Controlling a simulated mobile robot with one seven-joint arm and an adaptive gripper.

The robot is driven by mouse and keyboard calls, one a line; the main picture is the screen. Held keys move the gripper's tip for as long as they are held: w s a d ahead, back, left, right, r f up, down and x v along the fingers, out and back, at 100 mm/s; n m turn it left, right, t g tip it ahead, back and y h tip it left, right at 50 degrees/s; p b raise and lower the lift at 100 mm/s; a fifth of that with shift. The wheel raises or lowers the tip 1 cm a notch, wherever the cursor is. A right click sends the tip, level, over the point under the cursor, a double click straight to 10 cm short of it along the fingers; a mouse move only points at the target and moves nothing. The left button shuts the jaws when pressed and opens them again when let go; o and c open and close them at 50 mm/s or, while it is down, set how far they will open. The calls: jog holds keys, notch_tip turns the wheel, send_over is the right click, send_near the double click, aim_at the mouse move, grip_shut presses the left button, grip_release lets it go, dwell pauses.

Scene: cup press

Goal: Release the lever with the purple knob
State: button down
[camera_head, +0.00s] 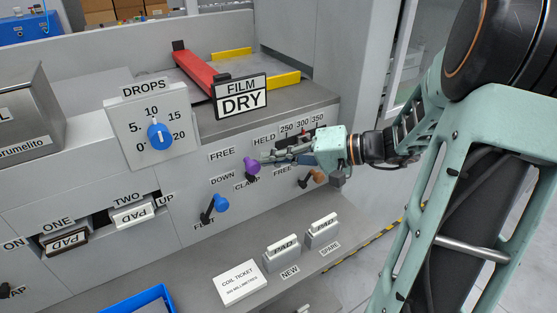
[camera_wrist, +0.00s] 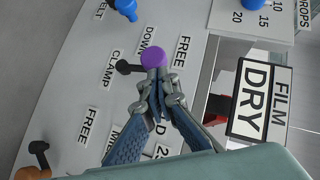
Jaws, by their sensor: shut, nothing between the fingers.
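The lever's purple knob (camera_head: 250,167) is on the grey front panel, below the FREE label and beside DOWN and CLAMP. Its short black arm slants up and right to the knob. In the wrist view the purple knob (camera_wrist: 154,59) lies just past my fingertips, with its dark arm to the left. My gripper (camera_head: 267,158) reaches in from the right, its tips close to the knob. It is shut and empty; in the wrist view the tips (camera_wrist: 157,86) come together. I cannot tell whether they touch the knob.
A blue-knobbed lever (camera_head: 221,203) sits lower left and an orange-knobbed lever (camera_head: 318,177) to the right, under my wrist. A DROPS dial (camera_head: 158,137) is upper left. The FILM DRY sign (camera_head: 240,96) stands above. Pads (camera_head: 282,252) rest on the ledge below.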

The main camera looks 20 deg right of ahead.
jog(key=shift+s+a+r+n+h+b, duration=0.1)
jog(key=shift+s+a+n+h+b, duration=0.1)
jog(key=shift+a+n+h+b, duration=0.45)
jog(key=shift+s+a+r+n+h+b, duration=0.1)
jog(key=shift+s+a+n+h+b, duration=0.2)
jog(key=shift+a+h+b, duration=0.5)
jog(key=shift+w, duration=0.1)
jog(key=shift+r, duration=0.1)
jog(key=shift+w+d+r, duration=0.1)
jog(key=shift+w+r, duration=0.05)
jog(key=shift+r, duration=0.05)
jog(key=p, duration=0.3)
send_near(250, 163)
jog(key=d+r, duration=0.4)
jog(key=d, duration=0.1)
jog(key=shift+s+a, duration=0.2)
jog(key=shift+s, duration=0.25)
